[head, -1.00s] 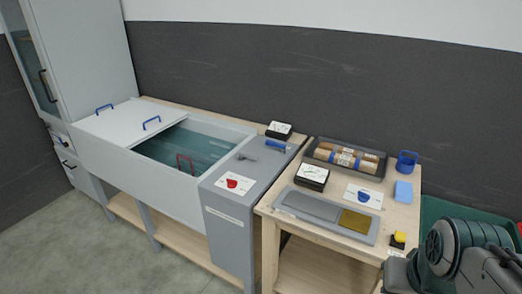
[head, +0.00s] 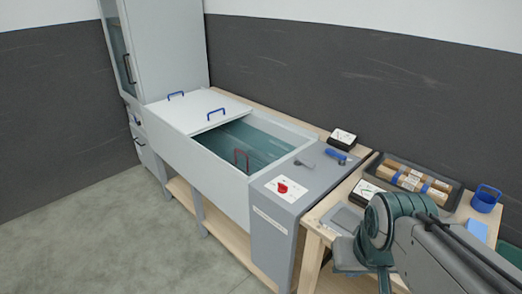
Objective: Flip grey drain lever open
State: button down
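The grey drain lever (head: 304,163) is a small grey handle on top of the grey end panel (head: 275,218), beside the water tank (head: 250,143). A blue lever (head: 336,155) sits to its right on the same top. The grey lever is small here, and its exact angle is hard to tell. My arm (head: 400,218) shows at the lower right, over the wooden table and well apart from the lever. I cannot make out my gripper's fingers.
A red knob (head: 282,188) on a white label sits nearer on the panel. A white lid (head: 197,110) with blue handles covers the tank's left part. The wooden table at right holds a dark tray (head: 451,206) of rolls and a blue cup (head: 486,199). The left floor is clear.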

aim_at(312, 164)
jog(key=u, duration=0.4)
jog(key=i, duration=1.1)
jog(key=z, duration=0.3)
